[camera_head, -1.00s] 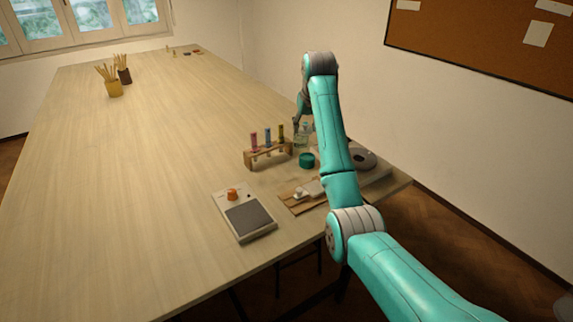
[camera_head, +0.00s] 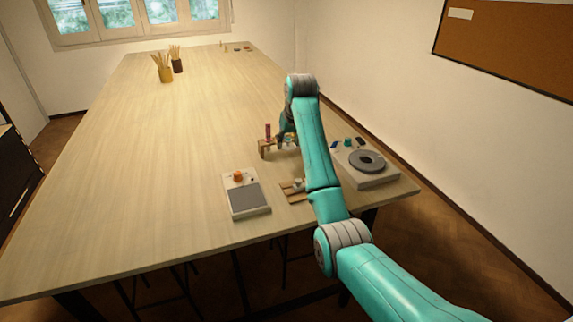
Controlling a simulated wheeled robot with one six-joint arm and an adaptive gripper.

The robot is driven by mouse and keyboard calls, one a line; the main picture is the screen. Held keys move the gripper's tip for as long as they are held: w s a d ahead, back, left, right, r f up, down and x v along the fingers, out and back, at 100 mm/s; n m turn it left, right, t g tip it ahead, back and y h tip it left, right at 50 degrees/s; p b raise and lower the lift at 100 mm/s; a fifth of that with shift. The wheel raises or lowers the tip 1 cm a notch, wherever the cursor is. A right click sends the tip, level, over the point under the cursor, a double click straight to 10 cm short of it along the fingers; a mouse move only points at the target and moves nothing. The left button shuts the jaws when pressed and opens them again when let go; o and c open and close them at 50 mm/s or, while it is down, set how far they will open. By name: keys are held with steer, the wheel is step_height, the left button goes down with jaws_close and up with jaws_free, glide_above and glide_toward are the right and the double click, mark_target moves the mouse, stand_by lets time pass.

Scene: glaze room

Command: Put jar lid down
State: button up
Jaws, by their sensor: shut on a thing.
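My gripper (camera_head: 284,143) is low over the far side of the small wooden rack (camera_head: 263,151), pointing down beside its tubes. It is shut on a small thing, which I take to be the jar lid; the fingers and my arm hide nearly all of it. A pink-red tube (camera_head: 268,131) stands in the rack just left of the gripper. A small teal object (camera_head: 348,142) is right of my arm, near the grey-topped device. The glass jar is not clearly seen; my arm covers the area right of the rack.
A scale (camera_head: 249,198) with an orange item (camera_head: 239,175) stands at the front. A wooden board (camera_head: 294,196) lies partly under my arm's outline. A white device with a grey ring (camera_head: 367,161) is at right. The table's left is clear.

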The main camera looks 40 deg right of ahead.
mark_target(287, 166)
step_height(287, 166, down, 8)
steer(key=shift+r, duration=0.15)
stand_by(0.4)
steer(key=o, duration=0.9)
steer(key=shift+o, duration=0.2)
steer(key=v, duration=1.2)
